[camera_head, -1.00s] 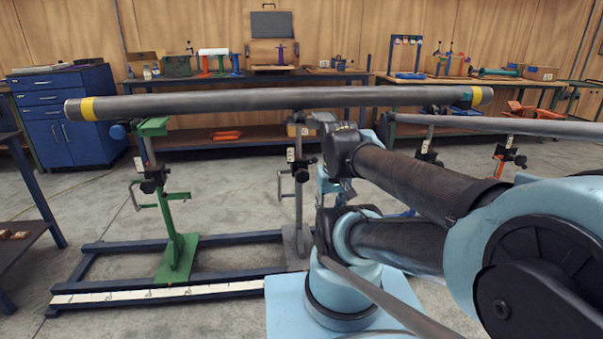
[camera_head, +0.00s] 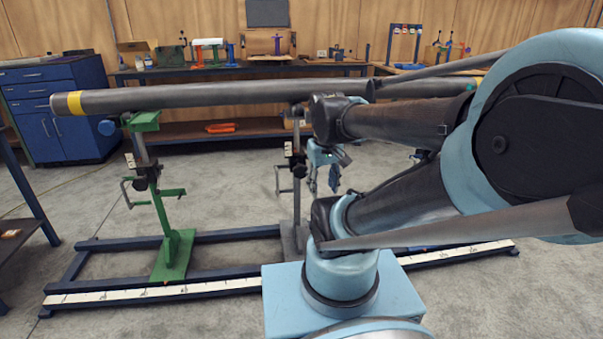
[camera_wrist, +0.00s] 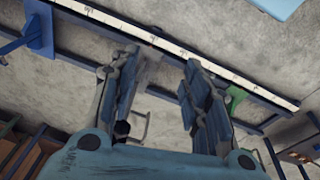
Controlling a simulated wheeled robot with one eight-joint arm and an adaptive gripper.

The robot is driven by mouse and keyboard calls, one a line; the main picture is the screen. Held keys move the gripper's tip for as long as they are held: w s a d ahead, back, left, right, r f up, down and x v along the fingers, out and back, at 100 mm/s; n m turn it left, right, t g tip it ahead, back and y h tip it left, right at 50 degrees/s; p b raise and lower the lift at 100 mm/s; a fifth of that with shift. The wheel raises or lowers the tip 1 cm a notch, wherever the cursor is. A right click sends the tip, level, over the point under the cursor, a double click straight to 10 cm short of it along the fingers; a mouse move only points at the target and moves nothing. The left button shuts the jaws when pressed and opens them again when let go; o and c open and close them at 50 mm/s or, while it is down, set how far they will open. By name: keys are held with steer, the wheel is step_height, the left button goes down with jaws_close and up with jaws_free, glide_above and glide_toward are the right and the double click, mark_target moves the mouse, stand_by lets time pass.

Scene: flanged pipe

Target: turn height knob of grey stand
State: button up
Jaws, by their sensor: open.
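The grey stand (camera_head: 296,205) rises from the blue floor frame under the long grey pipe (camera_head: 200,95). A dark clamp block (camera_head: 298,167) and a thin crank handle (camera_head: 278,182) sit partway up its post. The clamp block is small, so I cannot make out the height knob clearly. My gripper (camera_head: 325,178) is just right of the grey stand's post, pointing down, partly behind my arm. In the wrist view my gripper (camera_wrist: 163,85) has its two fingers apart with nothing gripped. A thin grey handle (camera_wrist: 142,128) shows between them, lower down; the post is mostly hidden.
A green stand (camera_head: 160,205) with its own crank supports the pipe at left. The blue floor frame (camera_head: 210,237) carries a white scale strip (camera_head: 200,290). A blue stand (camera_wrist: 38,30) shows at the wrist view's upper left. Benches stand along the back wall.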

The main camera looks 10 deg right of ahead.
steer(key=w+r+n+h, duration=0.1)
steer(key=w+r+n, duration=0.35)
steer(key=w, duration=0.45)
steer(key=n+g+h, duration=0.2)
steer(key=n+h, duration=0.1)
steer(key=n, duration=0.8)
glide_above(298, 165)
steer(key=a, duration=0.5)
step_height(298, 165, down, 7)
steer(key=x, duration=1.6)
steer(key=shift+s+d+f, duration=0.1)
steer(key=shift+f, duration=0.1)
jaws_close()
